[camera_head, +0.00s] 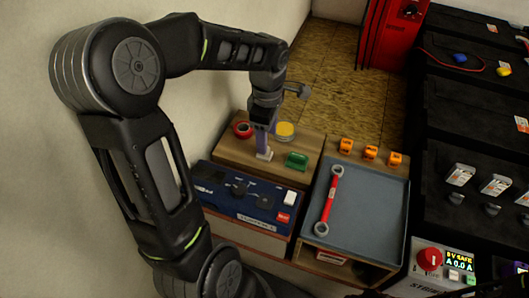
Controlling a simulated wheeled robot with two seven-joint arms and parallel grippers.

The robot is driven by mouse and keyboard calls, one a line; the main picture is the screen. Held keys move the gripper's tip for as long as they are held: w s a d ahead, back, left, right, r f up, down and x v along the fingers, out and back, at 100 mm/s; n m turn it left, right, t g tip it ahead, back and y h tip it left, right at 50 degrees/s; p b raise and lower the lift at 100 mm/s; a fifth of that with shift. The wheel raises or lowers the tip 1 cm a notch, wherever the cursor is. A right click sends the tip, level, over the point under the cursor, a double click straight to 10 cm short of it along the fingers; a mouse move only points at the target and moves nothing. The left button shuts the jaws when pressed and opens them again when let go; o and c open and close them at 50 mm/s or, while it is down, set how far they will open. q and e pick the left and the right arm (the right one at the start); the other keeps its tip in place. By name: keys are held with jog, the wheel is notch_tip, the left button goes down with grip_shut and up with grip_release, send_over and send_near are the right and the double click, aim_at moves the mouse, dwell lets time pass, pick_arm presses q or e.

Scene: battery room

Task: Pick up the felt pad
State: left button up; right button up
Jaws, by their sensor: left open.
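My left arm comes in from the left and bends down over a wooden shelf (224,153). My left gripper (264,152) points down there, open, its fingertips low near the shelf's surface. A small green block-like piece (296,161) lies just right of the fingertips. A yellow round piece (285,129) is behind them, and a red ring-shaped roll (243,130) is to their left. I cannot tell for certain which of these, if any, is the felt pad. The gripper partly hides the shelf. My right gripper is not in view.
A blue instrument box (240,207) stands in front of the shelf. To the right, a grey tray (365,215) holds a red-handled wrench (328,202), with orange clips (346,145) behind it. Black battery cabinets (450,150) line the right side. A wall is close on the left.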

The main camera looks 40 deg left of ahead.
pick_arm(q)
jog(key=shift+f, duration=0.15)
notch_tip(320, 180, down, 5)
jog(key=shift+s+f, duration=0.1)
dwell(0.4)
jog(key=shift+c, duration=0.3)
grip_shut()
dwell(0.6)
